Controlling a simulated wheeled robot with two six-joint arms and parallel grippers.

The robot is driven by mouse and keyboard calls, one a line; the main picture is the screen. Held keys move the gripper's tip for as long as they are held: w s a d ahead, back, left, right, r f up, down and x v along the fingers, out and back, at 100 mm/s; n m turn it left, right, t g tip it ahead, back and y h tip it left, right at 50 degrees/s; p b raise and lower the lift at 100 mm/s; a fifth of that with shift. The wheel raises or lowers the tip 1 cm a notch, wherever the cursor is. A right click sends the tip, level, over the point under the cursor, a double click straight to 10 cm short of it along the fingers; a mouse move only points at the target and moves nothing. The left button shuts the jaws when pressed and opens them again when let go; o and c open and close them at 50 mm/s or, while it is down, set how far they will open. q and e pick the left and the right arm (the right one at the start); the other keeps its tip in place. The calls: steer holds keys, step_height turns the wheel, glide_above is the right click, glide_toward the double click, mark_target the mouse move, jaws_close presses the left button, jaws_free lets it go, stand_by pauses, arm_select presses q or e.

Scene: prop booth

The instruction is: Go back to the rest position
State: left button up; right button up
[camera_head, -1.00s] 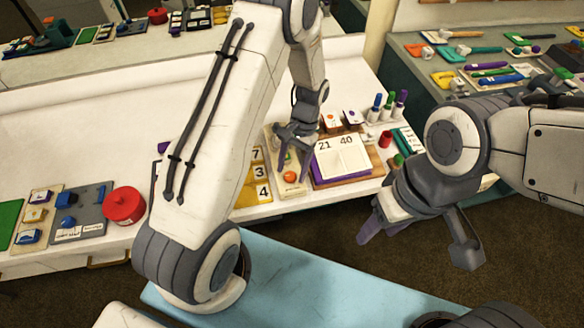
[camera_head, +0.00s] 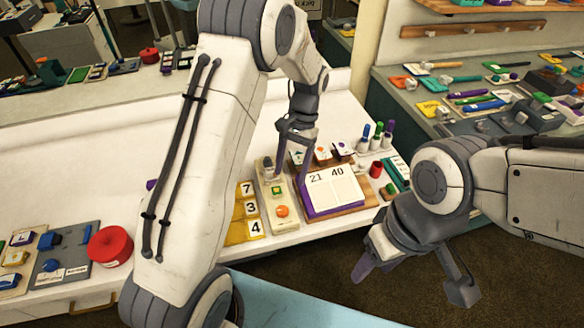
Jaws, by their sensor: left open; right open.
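My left gripper (camera_head: 286,170) is open and empty. It hangs over the counter, above the wooden strip with the button shapes (camera_head: 277,211) and beside the book-like board marked 21 and 40 (camera_head: 333,192). One fingertip overlaps the board's left edge in the picture; I cannot tell if it touches. My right gripper (camera_head: 411,281) is open and empty, in front of the counter's edge and over the dark floor. The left arm hides part of the counter.
A yellow holder with number cards 7, 3 and 4 (camera_head: 242,229) stands left of the strip. A red round pot (camera_head: 110,245) is further left. A side bench (camera_head: 400,90) holds many tools at the right.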

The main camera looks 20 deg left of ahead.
arm_select(q)
steer(key=s+d+r+m+t, duration=0.2)
steer(key=s+d+r, duration=0.6)
steer(key=d, duration=0.1)
steer(key=s+d+r+m+t+h, duration=0.1)
steer(key=s, duration=0.6)
steer(key=s+d+r+m+t, duration=0.1)
steer(key=s+m, duration=0.1)
steer(key=s, duration=0.6)
steer(key=shift+s+d+r+h, duration=0.25)
steer(key=shift+s+d+h, duration=0.05)
steer(key=shift+d+h, duration=0.1)
